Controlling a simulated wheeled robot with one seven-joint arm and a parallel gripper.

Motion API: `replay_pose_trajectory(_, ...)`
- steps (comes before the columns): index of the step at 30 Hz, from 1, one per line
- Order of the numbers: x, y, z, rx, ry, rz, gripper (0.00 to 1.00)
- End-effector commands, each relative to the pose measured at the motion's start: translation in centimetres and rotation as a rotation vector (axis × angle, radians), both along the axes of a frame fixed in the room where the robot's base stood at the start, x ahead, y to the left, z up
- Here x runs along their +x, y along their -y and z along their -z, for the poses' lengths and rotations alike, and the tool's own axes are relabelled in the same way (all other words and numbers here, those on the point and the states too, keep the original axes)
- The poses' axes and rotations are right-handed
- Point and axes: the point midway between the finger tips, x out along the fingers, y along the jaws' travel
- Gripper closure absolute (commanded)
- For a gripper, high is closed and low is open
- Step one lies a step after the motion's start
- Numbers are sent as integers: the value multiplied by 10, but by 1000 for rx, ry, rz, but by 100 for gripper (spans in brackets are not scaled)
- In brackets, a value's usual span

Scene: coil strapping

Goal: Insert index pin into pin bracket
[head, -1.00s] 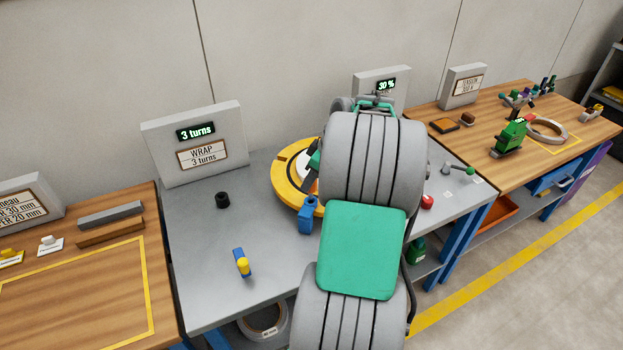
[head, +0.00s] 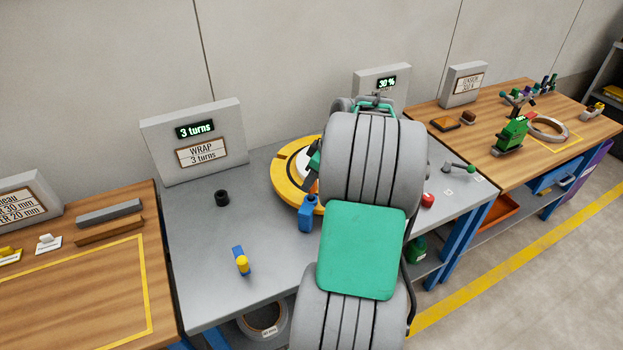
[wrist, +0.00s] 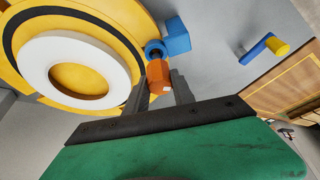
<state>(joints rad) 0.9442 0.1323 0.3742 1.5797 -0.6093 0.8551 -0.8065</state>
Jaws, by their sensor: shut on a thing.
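The index pin (wrist: 158,75) shows its orange faceted head in the wrist view, between the fingers of my gripper (wrist: 158,90), which is shut on it. The blue pin bracket (wrist: 176,36) stands beside the yellow turntable (wrist: 118,22). Its round blue collar lies right at the far end of the orange head.
A blue piece with a yellow knob (head: 242,262) and a black cylinder (head: 222,198) stand on the grey table (head: 195,285). A red object (head: 428,200) and a green-knobbed lever (head: 460,168) are right of my arm. The table's front left is mostly clear.

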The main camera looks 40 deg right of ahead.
Motion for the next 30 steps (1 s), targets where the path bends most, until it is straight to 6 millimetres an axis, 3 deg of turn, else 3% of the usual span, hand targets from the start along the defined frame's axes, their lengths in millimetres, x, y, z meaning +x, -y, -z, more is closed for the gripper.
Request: replay_pose_trajectory(30,0,0,32,0,0,-1,100)
